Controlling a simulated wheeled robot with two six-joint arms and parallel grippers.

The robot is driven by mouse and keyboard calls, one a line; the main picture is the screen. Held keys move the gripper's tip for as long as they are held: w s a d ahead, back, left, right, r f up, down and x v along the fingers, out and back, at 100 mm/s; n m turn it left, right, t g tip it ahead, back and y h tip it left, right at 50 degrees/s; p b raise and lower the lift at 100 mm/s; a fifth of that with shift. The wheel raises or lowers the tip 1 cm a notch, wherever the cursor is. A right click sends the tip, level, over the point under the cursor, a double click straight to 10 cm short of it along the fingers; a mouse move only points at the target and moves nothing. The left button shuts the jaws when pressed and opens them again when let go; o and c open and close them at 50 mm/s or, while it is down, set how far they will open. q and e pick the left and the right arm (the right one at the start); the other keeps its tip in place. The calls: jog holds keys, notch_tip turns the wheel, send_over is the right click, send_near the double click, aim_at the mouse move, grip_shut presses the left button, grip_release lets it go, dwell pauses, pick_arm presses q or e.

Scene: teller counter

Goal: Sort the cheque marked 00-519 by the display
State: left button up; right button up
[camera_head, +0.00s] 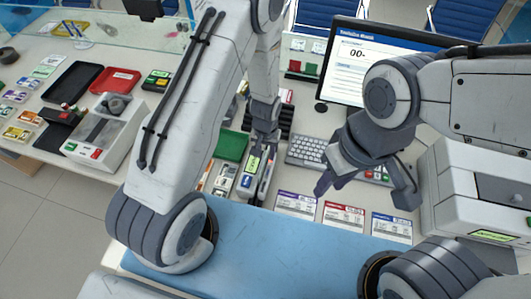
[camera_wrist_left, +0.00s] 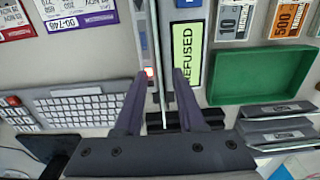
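Three cheques lie flat on the counter: a purple-banded one (camera_head: 296,205), a red-banded one (camera_head: 343,216) and a blue-banded one (camera_head: 391,228). The purple one reads 00-746 in the left wrist view (camera_wrist_left: 80,14); the numbers on the other two are unreadable. The display (camera_head: 362,68) shows "00-", the rest hidden by my right arm. My left gripper (camera_head: 262,180) is low by a label reading REFUSED (camera_wrist_left: 186,55). Its fingers (camera_wrist_left: 162,108) are apart, with a thin upright edge between them. My right gripper (camera_head: 365,190) is open and empty above the cheques.
A green tray (camera_wrist_left: 262,76) lies beside the REFUSED label. A keyboard (camera_head: 306,150) stands behind the cheques, and a grey machine (camera_head: 470,190) stands at the right. Black and red trays (camera_head: 115,79) and a card terminal cover the left counter. The blue front mat (camera_head: 285,255) is bare.

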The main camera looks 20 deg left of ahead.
pick_arm(q)
jog(key=shift+f, duration=0.8)
jog(key=shift+c, duration=0.3)
grip_shut()
notch_tip(320, 180, up, 12)
jog(key=p, duration=0.9)
jog(key=shift+f, duration=0.25)
dwell(0.3)
dwell(0.4)
